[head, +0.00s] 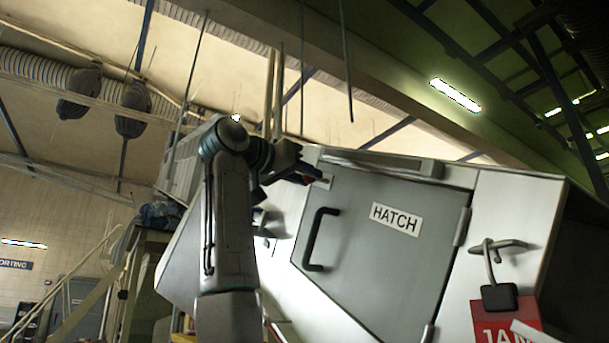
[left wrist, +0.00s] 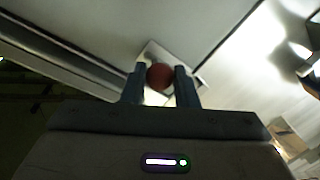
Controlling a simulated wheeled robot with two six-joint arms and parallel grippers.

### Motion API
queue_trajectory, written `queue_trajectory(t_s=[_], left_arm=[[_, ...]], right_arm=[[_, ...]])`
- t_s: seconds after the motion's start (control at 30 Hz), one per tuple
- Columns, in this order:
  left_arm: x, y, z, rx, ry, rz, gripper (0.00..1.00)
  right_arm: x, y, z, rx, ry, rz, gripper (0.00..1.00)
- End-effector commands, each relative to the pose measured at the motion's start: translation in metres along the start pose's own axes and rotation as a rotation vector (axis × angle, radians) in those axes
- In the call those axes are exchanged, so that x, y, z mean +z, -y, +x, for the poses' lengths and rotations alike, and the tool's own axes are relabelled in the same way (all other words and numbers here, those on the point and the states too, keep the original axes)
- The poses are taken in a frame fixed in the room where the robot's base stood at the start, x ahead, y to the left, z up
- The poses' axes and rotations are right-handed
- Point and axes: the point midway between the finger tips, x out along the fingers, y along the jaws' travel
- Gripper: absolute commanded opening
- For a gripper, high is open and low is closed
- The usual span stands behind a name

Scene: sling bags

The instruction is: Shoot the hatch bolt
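The hatch door (head: 375,235) is a grey panel with a HATCH label (head: 396,219) and a black handle (head: 318,240); it lies flush in its white housing. At its upper left corner my left gripper (head: 318,175) reaches the bolt, mostly hidden by the gripper in the head view. In the left wrist view, the bolt's round red knob (left wrist: 160,77) sits between the two fingers of my left gripper (left wrist: 160,84), which meet its sides, in front of a pale metal plate (left wrist: 153,50). My right gripper is not in view.
Hinges (head: 462,226) line the door's right side. Thin rods hang above the housing. A cluttered stand (head: 150,235) is at the left.

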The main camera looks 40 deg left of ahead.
Motion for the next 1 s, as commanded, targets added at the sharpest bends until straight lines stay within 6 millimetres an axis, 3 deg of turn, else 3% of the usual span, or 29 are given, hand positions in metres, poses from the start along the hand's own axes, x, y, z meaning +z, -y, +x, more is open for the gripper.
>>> queue_trajectory(t_s=[0.17,0.4,0.7,0.73,0.83,1.0], left_arm=[[-0.003,0.002,0.000,-0.001,0.000,-0.001,0.00],[-0.021,0.024,0.004,-0.001,0.001,-0.001,0.00],[-0.021,0.029,0.004,-0.002,-0.008,0.000,0.00],[-0.022,0.029,0.004,-0.002,-0.008,0.000,0.28],[-0.021,0.028,0.004,-0.002,-0.008,0.000,0.48],[-0.020,0.028,0.005,-0.001,-0.004,0.000,0.48]], right_arm=[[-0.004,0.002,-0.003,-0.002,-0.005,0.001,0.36],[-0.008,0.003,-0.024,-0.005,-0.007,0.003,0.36],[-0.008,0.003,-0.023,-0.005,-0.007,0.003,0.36],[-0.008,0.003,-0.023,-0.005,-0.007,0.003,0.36],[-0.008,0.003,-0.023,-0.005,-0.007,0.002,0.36],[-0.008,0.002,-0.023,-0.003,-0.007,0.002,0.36]])
